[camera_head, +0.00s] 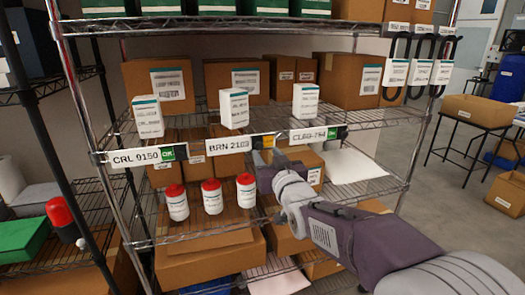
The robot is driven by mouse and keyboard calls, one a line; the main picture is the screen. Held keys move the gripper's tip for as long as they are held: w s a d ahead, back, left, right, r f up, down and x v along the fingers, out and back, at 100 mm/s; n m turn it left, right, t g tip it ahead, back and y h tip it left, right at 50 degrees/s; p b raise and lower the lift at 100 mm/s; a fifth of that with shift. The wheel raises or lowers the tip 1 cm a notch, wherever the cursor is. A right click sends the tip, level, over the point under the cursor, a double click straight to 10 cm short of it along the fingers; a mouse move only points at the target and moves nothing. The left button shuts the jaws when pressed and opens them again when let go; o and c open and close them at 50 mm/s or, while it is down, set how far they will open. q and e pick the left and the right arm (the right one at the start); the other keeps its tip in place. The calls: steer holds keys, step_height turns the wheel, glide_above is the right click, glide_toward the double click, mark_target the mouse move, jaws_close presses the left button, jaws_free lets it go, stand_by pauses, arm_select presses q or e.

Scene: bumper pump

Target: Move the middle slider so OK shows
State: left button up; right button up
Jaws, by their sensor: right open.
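The middle label strip, BRN 2103 (228,145), runs along the shelf's front edge. The middle slider (267,141) at its right end shows yellow-orange, with no OK readable on it. The left slider (168,154) beside CRL 0150 shows green with OK. The right slider (333,133) beside the right label also shows green. My right gripper (263,168) is open just below the middle slider, its fingers pointing at the shelf. I cannot tell whether it touches the slider. My left gripper is not in view.
Several white bottles with red caps (212,197) stand on the lower shelf, left of my right gripper. White boxes (234,108) stand above the strip. Brown boxes (158,84) fill the shelves behind. A metal post (412,141) stands at the rack's right.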

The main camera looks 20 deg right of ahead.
mark_target(260, 146)
steer(key=w, duration=0.5)
steer(key=shift+w+a, duration=0.1)
steer(key=shift+w, duration=0.05)
steer(key=shift+f, duration=0.1)
jaws_close()
stand_by(1.1)
